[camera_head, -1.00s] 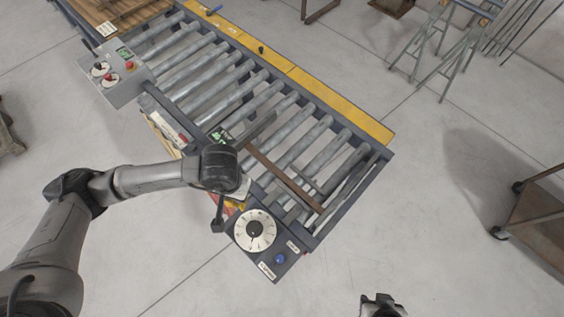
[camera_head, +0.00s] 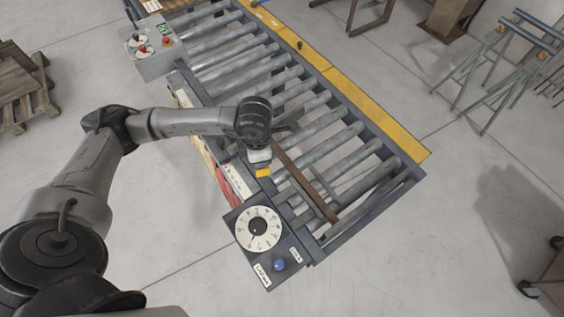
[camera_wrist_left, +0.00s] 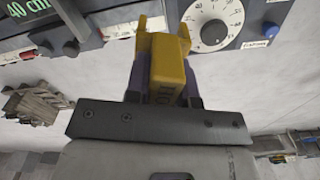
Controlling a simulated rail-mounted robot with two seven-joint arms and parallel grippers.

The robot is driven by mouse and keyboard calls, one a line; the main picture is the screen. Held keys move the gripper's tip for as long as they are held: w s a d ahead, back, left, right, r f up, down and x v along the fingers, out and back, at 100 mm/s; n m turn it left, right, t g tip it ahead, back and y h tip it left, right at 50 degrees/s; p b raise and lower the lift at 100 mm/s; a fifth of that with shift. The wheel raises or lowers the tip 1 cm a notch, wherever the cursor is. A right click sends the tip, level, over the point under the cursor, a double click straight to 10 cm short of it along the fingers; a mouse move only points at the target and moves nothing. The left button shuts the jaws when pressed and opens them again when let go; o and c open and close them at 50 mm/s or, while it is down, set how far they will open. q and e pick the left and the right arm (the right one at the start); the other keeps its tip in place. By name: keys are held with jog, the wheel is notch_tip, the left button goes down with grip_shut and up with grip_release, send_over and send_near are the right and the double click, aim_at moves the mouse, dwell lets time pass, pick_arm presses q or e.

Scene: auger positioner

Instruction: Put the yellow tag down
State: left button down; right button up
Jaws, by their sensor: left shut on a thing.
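The yellow tag (camera_wrist_left: 168,68) is a small yellow block-like piece in the left wrist view. My left gripper (camera_wrist_left: 163,75) is shut on it, with a dark finger on each side. In the head view the yellow tag (camera_head: 263,172) shows just below my left gripper (camera_head: 260,160), over the near edge of the roller conveyor, above the dial panel. I cannot tell whether the tag touches anything under it. My right gripper is not in view.
The roller conveyor (camera_head: 300,93) has a yellow strip (camera_head: 340,83) along its far side. A dial panel (camera_head: 258,228) with a blue knob (camera_head: 278,265) is at its near corner. A brown bar (camera_head: 303,178) lies across the rollers. A grey control box (camera_head: 153,48) stands upper left.

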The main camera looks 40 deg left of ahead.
pick_arm(q)
jog(key=w+a+f+n+b, duration=0.25)
jog(key=a+n+b, duration=0.3)
jog(key=n, duration=1.65)
send_over(283, 155)
notch_tip(283, 155, down, 8)
jog(key=shift+r+p, duration=0.2)
jog(key=shift+p, duration=0.2)
jog(key=shift+s+f+p, duration=0.1)
jog(key=shift+f+p, duration=0.25)
jog(key=shift+f, duration=1.7)
jog(key=shift+f, duration=0.15)
jog(key=shift+f+b, duration=0.35)
jog(key=shift+f, duration=0.1)
jog(key=c, duration=1)
grip_release()
